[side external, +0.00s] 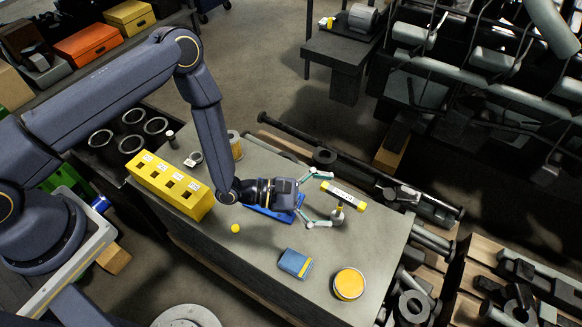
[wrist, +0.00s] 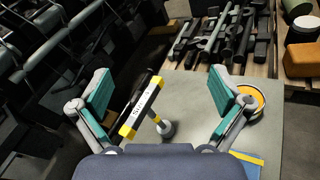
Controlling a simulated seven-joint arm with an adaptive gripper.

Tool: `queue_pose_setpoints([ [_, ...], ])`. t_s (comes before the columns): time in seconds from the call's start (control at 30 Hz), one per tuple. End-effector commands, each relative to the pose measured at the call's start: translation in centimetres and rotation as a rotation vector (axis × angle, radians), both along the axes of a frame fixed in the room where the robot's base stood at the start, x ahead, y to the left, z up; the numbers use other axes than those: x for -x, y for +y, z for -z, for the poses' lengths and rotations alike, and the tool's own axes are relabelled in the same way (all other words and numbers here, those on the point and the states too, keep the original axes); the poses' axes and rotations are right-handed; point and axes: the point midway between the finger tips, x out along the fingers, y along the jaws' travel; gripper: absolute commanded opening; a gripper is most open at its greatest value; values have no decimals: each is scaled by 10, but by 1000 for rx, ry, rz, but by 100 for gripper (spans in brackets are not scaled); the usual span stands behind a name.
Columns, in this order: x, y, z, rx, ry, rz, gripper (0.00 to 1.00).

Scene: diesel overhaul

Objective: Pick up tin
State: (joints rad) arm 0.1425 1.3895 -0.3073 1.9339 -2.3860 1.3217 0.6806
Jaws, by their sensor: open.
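A round tin (side external: 349,284) with an orange-yellow lid stands on the grey workbench (side external: 262,262) near its front right corner. It also shows at the right of the wrist view (wrist: 252,98), beyond the right finger. My gripper (side external: 323,199) is open, its fingers spread wide above the bench, up and left of the tin and apart from it. A second can (side external: 235,146) stands at the bench's back left, partly hidden by my arm.
A blue-and-yellow booklet-like box (side external: 295,263) lies left of the tin. A yellow slotted block (side external: 169,186), a small yellow ball (side external: 235,229) and a blue flat item (side external: 272,213) are further left. Metal shafts (side external: 433,240) lie past the bench's right edge. Bench surface around the tin is mostly clear.

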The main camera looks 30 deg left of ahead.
Motion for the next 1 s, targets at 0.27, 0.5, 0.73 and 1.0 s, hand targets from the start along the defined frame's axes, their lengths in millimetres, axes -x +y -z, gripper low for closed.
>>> queue_pose_setpoints([
  [0.27, 115, 4, 135, -42, 354, -54, 100],
  [0.5, 133, -9, 157, -54, 401, -42, 100],
  [0.73, 111, -53, 178, -54, 400, -40, 100],
  [1.0, 93, -88, 193, -53, 402, -42, 100],
])
